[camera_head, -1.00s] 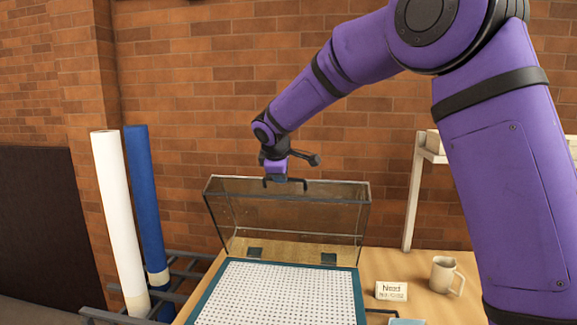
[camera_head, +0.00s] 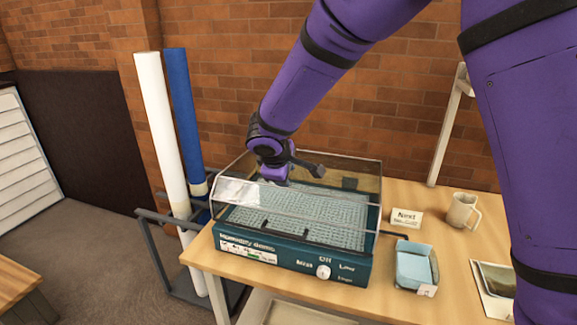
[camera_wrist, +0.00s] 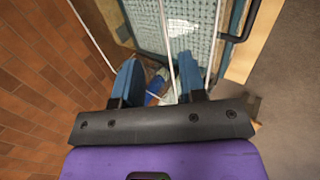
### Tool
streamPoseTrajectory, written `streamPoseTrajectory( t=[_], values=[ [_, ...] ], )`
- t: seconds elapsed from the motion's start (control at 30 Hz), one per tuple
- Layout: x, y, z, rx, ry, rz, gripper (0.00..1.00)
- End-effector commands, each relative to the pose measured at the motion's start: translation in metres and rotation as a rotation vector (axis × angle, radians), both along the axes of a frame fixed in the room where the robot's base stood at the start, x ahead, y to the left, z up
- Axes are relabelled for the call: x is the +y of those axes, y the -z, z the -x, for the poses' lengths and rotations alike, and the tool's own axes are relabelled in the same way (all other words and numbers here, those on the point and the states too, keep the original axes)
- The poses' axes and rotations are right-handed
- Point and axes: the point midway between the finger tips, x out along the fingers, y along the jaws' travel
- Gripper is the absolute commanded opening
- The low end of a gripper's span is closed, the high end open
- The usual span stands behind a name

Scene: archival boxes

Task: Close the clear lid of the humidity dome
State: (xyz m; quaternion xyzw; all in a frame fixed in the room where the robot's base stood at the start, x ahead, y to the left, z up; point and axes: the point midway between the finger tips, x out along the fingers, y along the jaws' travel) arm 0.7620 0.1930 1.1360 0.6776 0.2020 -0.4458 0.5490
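The humidity dome (camera_head: 290,258) is a teal box with a dial and a white label on its front, standing on the wooden table. Its clear lid (camera_head: 335,215) lies over the perforated white tray, with its front edge down at or very near the base rim; I cannot tell if it is fully seated. The lid's dark handle shows at its front side. My gripper (camera_head: 277,180) is above the lid's left part, behind the handle. In the wrist view my gripper (camera_wrist: 160,82) has its two blue fingers apart with nothing held between them.
A blue open box (camera_head: 415,268), a small sign (camera_head: 406,219) and a mug (camera_head: 462,211) stand right of the dome. White (camera_head: 165,140) and blue (camera_head: 185,115) rolls stand left of the table. A brick wall is behind.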

Motion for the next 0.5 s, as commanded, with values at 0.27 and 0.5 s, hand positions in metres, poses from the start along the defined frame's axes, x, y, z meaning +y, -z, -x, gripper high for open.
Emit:
streamPoseTrajectory(
  t=[0.27, 0.5],
  values=[
    [0.001, -0.004, 0.002, 0.000, 0.001, -0.001, 0.38],
    [0.009, -0.035, 0.020, -0.004, -0.001, -0.003, 0.38]
  ],
)
